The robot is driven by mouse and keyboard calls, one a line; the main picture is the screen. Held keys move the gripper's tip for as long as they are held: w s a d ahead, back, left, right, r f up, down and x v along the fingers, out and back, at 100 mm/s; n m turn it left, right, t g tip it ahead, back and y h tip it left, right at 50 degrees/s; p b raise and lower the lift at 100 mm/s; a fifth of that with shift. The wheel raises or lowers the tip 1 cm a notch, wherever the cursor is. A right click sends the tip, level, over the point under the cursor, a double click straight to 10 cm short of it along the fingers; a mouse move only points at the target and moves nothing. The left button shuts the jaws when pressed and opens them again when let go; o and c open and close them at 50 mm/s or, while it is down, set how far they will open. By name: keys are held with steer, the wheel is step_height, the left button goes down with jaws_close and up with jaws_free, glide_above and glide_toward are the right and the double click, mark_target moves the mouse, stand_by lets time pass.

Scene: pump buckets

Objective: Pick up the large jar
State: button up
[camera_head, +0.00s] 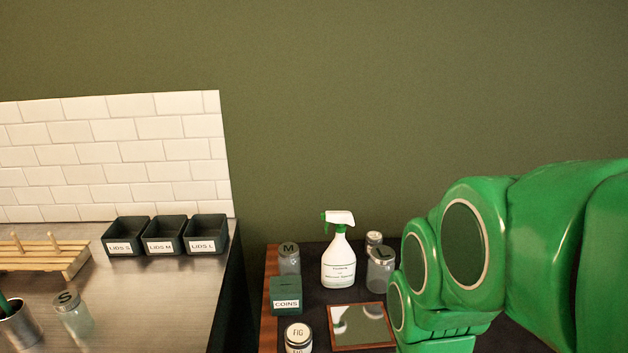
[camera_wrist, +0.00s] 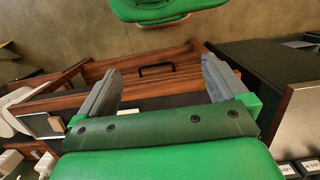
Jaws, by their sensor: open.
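The large jar (camera_head: 379,276) is clear glass with a grey lid marked L. It stands upright on the dark top of the low wooden cabinet, just left of my green arm in the head view. My arm may hide part of its right side. My gripper (camera_wrist: 160,68) shows in the wrist view with its two grey fingers wide apart and nothing between them. It faces the wooden cabinet front with a black handle (camera_wrist: 156,67). The gripper is apart from the jar, and I cannot clearly make out the jar in the wrist view.
A spray bottle (camera_head: 338,262), M jar (camera_head: 289,262), another small lidded jar (camera_head: 374,238), coin box (camera_head: 286,296), FIG jar (camera_head: 298,338) and framed tile (camera_head: 361,327) crowd the cabinet. The steel counter (camera_head: 150,290) holds lid bins (camera_head: 165,236) and the S jar (camera_head: 72,315).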

steer(key=w+a+m+y, duration=0.2)
steer(key=w+a+y, duration=0.15)
steer(key=w, duration=0.45)
steer(key=w+a+m+y, duration=0.25)
steer(key=w+a, duration=0.25)
steer(key=w, duration=0.3)
steer(key=m+t+y, duration=0.6)
steer(key=m+t, duration=0.2)
steer(key=m, duration=0.9)
glide_above(382, 257)
steer(key=s+a, duration=0.2)
steer(key=s, duration=0.3)
step_height(382, 257, down, 9)
steer(key=d+f+m, duration=0.1)
steer(key=d, duration=0.1)
steer(key=w+d+f+m+t, duration=0.1)
steer(key=d+f, duration=0.1)
steer(key=d, duration=0.1)
steer(key=w+d+f+m+t+h, duration=0.1)
steer(key=d+f+m, duration=0.1)
steer(key=d, duration=0.1)
steer(key=shift+w+f, duration=0.1)
steer(key=shift+f, duration=0.1)
steer(key=shift+w+d+x, duration=0.1)
steer(key=shift+x, duration=1.8)
steer(key=shift+w+d+x, duration=0.15)
steer(key=shift+x, duration=1.75)
steer(key=shift+f, duration=0.15)
